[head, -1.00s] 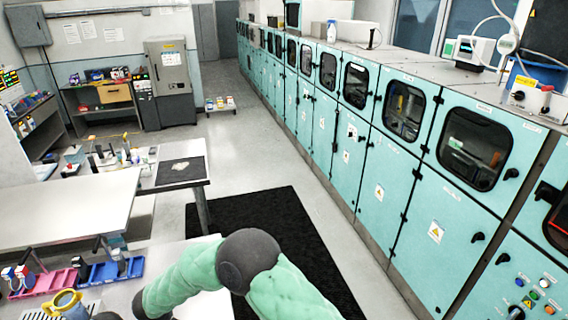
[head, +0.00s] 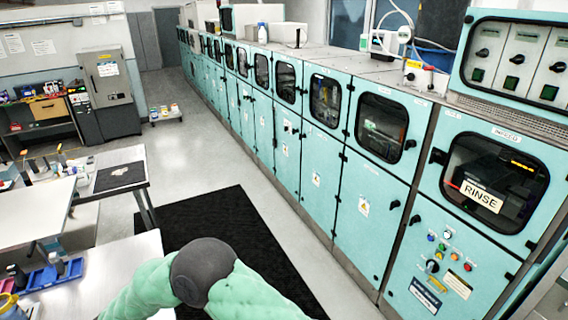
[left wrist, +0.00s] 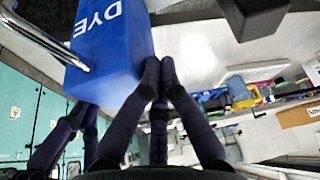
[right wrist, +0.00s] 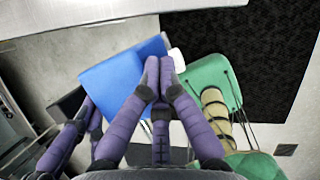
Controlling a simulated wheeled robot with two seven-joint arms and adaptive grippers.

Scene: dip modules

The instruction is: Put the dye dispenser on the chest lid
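The dye dispenser (left wrist: 112,60) is a blue box marked DYE with a bent metal spout, in the left wrist view. My left gripper (left wrist: 118,88), with dark purple fingers, is shut on it, fingers at both sides. In the right wrist view my right gripper (right wrist: 122,85) has its fingers around a blue block-shaped object (right wrist: 110,78). No label shows on this one, and I cannot tell whether it is the same dispenser. Neither gripper shows in the head view, only a green arm of mine. I cannot make out a chest lid in any view.
Teal cabinets (head: 360,215) line the right side, one with a RINSE sign (head: 482,196). A black mat (head: 235,245) lies on the floor before them. Worktables (head: 120,265) stand at the left, one with a blue tray (head: 52,276).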

